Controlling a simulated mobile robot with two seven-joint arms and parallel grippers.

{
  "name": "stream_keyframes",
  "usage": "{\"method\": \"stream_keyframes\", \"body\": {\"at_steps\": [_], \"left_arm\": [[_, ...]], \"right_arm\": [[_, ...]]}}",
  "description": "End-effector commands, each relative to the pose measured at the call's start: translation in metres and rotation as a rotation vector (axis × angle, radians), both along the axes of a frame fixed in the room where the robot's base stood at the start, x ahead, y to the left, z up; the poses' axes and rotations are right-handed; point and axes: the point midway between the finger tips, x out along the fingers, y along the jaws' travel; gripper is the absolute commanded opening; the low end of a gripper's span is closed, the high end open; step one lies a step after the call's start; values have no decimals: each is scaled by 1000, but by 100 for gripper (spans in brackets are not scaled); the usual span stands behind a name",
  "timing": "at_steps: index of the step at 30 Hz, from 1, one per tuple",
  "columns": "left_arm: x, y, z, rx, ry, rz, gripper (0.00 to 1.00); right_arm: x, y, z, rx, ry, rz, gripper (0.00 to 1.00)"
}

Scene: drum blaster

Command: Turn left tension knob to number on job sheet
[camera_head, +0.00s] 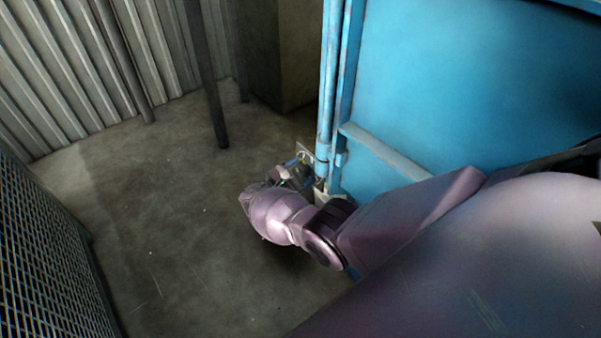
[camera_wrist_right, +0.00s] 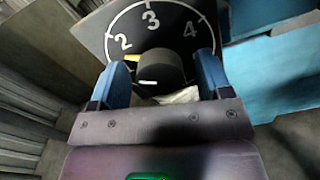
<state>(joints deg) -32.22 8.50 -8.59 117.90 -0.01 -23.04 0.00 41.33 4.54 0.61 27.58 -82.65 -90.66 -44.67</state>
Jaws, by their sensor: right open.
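The tension knob (camera_wrist_right: 158,72) is black and round, with a yellow mark on its left side. It sits on a dark dial plate (camera_wrist_right: 170,18) with white numbers 2, 3 and 4 along an arc. In the head view my right gripper (camera_head: 300,168) is at the blue machine's lower left edge, and the knob is too small to make out. No job sheet shows. My left gripper is not in view.
The blue machine (camera_head: 460,90) fills the upper right, with a vertical pipe (camera_head: 328,80) along its left edge. A mesh panel (camera_head: 45,260) stands at the left. A dark post (camera_head: 205,80) and corrugated wall (camera_head: 60,80) are behind. The concrete floor (camera_head: 170,240) between is clear.

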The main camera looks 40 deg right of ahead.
Motion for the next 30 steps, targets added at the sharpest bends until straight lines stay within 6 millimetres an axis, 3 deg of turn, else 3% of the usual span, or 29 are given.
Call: {"method": "stream_keyframes", "body": {"at_steps": [1,10,20,30], "left_arm": [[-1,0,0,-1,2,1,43],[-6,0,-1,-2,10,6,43],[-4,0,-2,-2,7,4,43],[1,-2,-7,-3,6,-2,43]], "right_arm": [[0,0,0,0,0,0,69],[0,0,0,0,0,0,23],[-1,0,-1,5,-46,-1,23],[-1,0,-3,21,-278,0,23]]}}
